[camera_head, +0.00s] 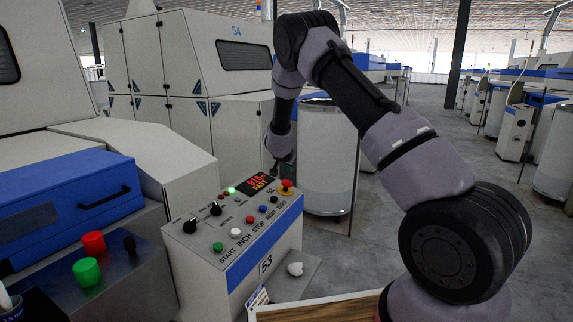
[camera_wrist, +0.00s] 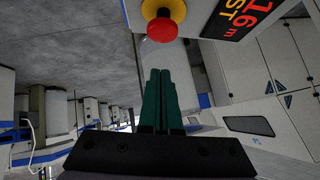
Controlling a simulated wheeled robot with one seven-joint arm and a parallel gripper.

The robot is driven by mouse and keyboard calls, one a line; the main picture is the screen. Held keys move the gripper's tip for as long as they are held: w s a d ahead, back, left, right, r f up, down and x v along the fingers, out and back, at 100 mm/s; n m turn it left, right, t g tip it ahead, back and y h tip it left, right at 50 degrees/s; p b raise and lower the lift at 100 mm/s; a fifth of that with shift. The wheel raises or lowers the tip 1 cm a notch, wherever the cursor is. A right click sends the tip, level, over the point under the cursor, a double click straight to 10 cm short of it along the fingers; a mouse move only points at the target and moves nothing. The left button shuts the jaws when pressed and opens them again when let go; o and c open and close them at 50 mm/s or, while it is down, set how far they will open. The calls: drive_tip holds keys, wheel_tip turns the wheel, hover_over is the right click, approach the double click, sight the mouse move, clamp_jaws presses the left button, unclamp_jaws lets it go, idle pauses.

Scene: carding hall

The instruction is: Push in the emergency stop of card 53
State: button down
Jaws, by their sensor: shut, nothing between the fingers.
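The emergency stop (camera_head: 286,184) is a red mushroom cap on a yellow base at the back right corner of the control box of card 53 (camera_head: 265,266). It also shows in the wrist view (camera_wrist: 162,30), at the top, with the yellow base above it. My gripper (camera_head: 279,166) is just behind the box's back edge, close to the stop and partly dark in the head view. Its green fingers (camera_wrist: 160,74) are shut together and empty in the wrist view. Their tips point toward the red cap, with a gap in the picture. Contact does not show.
The box top carries a lit red display (camera_head: 258,183), several small buttons and black knobs. A blue drawer (camera_head: 75,195) and a panel with red and green buttons (camera_head: 88,271) stand at left. A white drum (camera_head: 325,160) stands behind the box. Open floor lies at right.

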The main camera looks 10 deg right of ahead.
sight(287, 185)
drive_tip(key=f, duration=0.1)
drive_tip(key=w+f, duration=0.1)
drive_tip(key=f, duration=0.2)
drive_tip(key=shift+w+a+f, duration=0.1)
drive_tip(key=shift+w+f, duration=0.15)
drive_tip(key=shift+w, duration=0.05)
drive_tip(key=shift+a+f, duration=0.1)
drive_tip(key=shift+f, duration=0.15)
